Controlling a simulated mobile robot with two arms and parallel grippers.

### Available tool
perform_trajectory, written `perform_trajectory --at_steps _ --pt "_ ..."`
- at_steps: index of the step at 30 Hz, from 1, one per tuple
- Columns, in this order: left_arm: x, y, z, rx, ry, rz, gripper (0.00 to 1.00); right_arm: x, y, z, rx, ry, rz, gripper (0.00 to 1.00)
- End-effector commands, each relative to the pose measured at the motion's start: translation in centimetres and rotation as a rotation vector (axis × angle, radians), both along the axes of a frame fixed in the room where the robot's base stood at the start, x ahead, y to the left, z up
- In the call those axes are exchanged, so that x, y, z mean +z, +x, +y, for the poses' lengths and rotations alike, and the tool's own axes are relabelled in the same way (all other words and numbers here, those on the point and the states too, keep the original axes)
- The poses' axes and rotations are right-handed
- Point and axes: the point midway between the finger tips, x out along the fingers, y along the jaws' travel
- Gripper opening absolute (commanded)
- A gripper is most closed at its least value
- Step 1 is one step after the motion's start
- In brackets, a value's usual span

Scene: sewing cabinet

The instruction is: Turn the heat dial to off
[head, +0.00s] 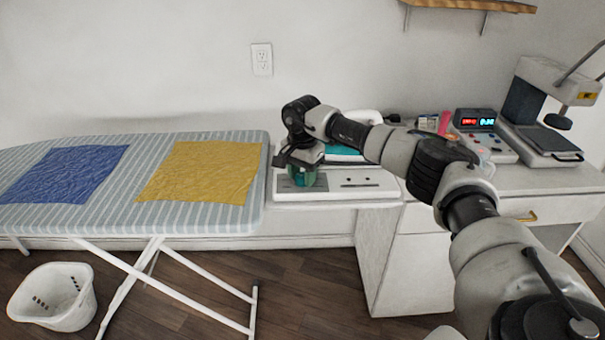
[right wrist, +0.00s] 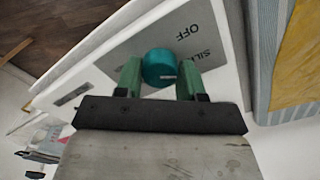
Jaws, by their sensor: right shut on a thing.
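The heat dial (right wrist: 160,67) is a round teal knob on a grey label plate of a white panel in the right wrist view. The words OFF (right wrist: 183,33) and SILK show on the plate beside it. A small light mark sits on the dial's near side; I cannot tell exactly which word it points to. My right gripper (right wrist: 160,80) has its two green fingers closed on the dial, one on each side. In the head view my right gripper (head: 303,180) reaches down at the left end of the white ironing station (head: 375,190). My left gripper is not in view.
The striped ironing board (head: 250,215) stands just left of the station, with a blue cloth (head: 65,174) and a yellow cloth (head: 203,171) on it. A press machine (head: 545,120) and a small digital display (head: 475,120) stand at the right. A white basket (head: 55,297) is on the floor.

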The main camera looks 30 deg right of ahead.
Motion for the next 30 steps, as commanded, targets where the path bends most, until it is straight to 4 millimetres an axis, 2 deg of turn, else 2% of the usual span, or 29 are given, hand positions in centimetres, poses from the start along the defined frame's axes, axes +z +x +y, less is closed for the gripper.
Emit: perform_trajectory --at_steps 21,30 --pt "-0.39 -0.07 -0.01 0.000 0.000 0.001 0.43 0.02 0.03 0.06 0.677 0.000 -0.002 0.15" --pt "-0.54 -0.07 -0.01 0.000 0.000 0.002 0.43 0.00 0.01 0.06 0.902 0.000 -0.001 0.15"
